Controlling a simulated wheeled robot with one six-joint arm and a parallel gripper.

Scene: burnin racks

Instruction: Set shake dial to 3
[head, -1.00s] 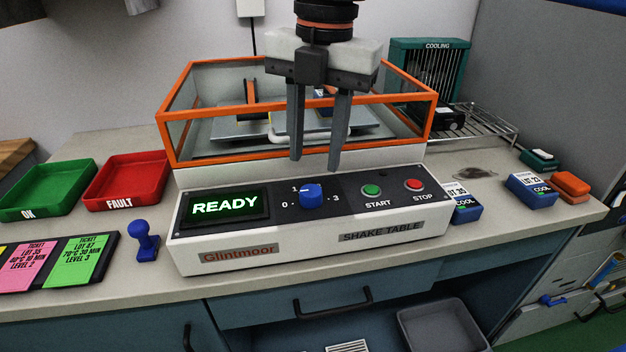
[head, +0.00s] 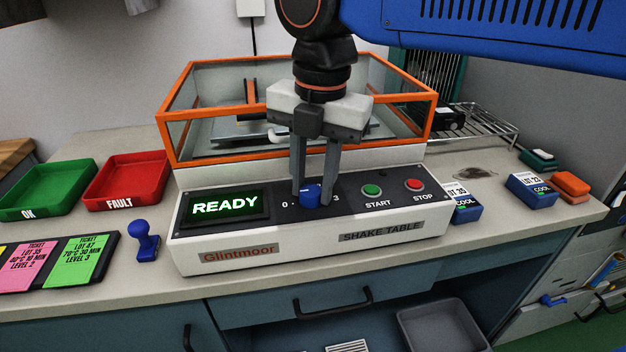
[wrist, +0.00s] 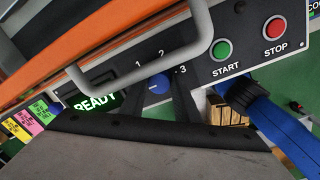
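The blue shake dial (head: 310,196) sits on the dark front panel of the shake table (head: 300,245), right of its lit READY display (head: 225,205). My gripper (head: 312,202) points down with one finger on each side of the dial, the fingertips at dial height. The dial also shows between the fingers in the wrist view (wrist: 157,84), with the numbers 1, 2 and 3 around it. A white mark shows on the dial, but which number it points to is unclear. Whether the fingers touch the dial cannot be told.
The green START button (head: 372,190) and red STOP button (head: 414,185) are right of the dial. An orange-framed clear enclosure (head: 300,152) rises behind the panel. Red (head: 125,190) and green (head: 45,202) trays and a blue stamp (head: 145,240) are to the left.

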